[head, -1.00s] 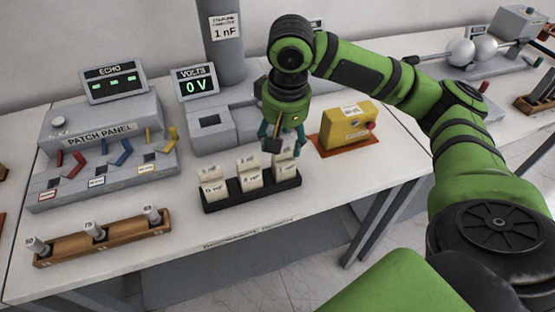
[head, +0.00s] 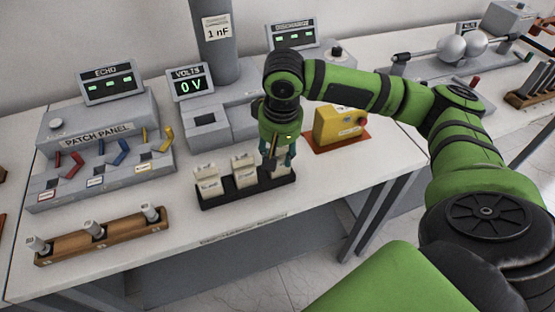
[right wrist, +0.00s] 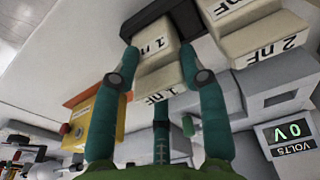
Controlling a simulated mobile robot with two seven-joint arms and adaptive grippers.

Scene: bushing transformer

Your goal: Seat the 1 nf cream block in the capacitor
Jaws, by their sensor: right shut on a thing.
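The 1 nF cream block (right wrist: 158,72) stands at the right end of a black rack (head: 246,194), and its label shows in the right wrist view. My right gripper (head: 278,160) points down over that end, its fingers around the block. In the right wrist view my right gripper (right wrist: 162,62) is shut on the block, a finger on each side. In the head view the fingers hide most of it. The capacitor is a grey column with a 1 nF sign (head: 217,29); a grey box with a square opening (head: 207,119) stands in front. My left gripper is out of view.
Two other cream blocks (head: 208,180) (head: 244,172) stand in the rack; one reads 2 nF in the wrist view. A yellow box (head: 340,125) stands right of the gripper. The patch panel (head: 100,140) and a wooden peg rack (head: 98,237) are at left. The table front is clear.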

